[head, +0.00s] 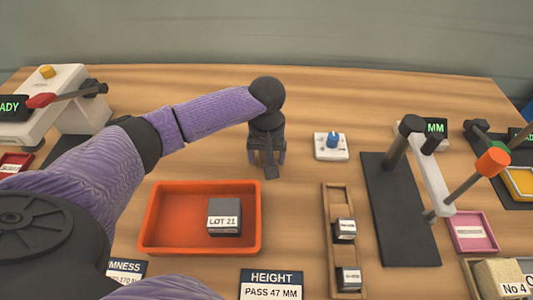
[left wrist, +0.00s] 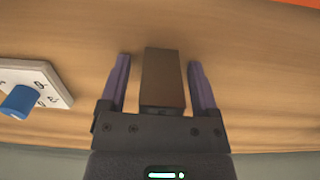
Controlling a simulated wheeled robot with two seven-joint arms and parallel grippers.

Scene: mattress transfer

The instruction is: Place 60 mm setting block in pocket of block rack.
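A dark block (left wrist: 163,78), likely the 60 mm setting block, stands between the two purple fingers of my left gripper (left wrist: 160,85), with a gap on each side. In the head view, the dark block (head: 270,171) shows just below my left gripper (head: 267,158) on the table behind the orange tray; its label is hidden. The wooden block rack (head: 328,222) lies to the right of the gripper. It holds two dark labelled blocks (head: 345,230) in its middle and near parts; its far part looks empty. My right gripper is not in view.
An orange tray (head: 160,240) holds a grey LOT 21 block (head: 224,215). A white box with a blue knob (head: 332,145) stands right of the gripper. A dark-based gauge stand (head: 400,215) is right of the rack. A HEIGHT sign (head: 271,285) is at the front.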

